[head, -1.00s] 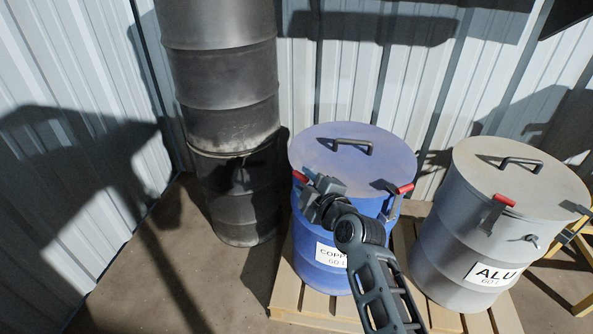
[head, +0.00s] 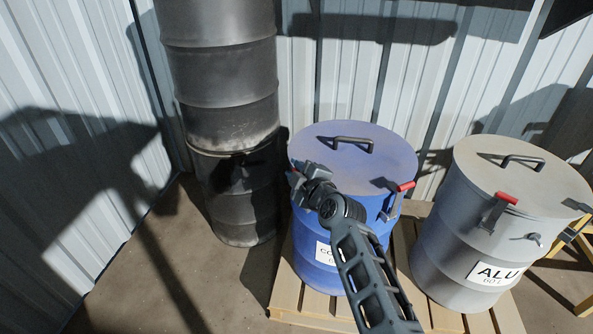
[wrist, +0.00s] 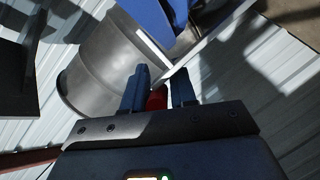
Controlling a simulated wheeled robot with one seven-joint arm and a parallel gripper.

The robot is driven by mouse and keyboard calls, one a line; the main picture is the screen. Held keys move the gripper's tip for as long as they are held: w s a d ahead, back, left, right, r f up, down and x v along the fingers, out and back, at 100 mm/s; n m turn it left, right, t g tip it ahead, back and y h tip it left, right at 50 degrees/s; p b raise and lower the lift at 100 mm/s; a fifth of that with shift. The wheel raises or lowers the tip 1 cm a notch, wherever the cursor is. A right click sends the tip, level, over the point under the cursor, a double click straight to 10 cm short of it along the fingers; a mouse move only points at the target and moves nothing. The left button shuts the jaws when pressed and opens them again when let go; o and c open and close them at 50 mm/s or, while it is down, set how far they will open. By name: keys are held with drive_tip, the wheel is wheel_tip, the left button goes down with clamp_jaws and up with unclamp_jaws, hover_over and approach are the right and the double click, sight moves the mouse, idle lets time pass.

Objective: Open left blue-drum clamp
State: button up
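The blue drum (head: 375,235) stands upright on a pallet with a flat blue lid (head: 350,165) and a dark lid handle. Its label is partly hidden by my arm. The left clamp's red handle (head: 294,177) is at the lid's left edge, mostly hidden by my gripper (head: 307,172).
A grey ALU drum (head: 450,225) stands to the right on the same wooden pallet (head: 325,307). A dark stacked drum column (head: 225,110) stands at left behind. Corrugated walls (head: 75,180) close the back and left. Floor at the lower left is clear.

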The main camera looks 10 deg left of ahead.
clamp_jaws()
drive_tip(key=shift+d, duration=0.1)
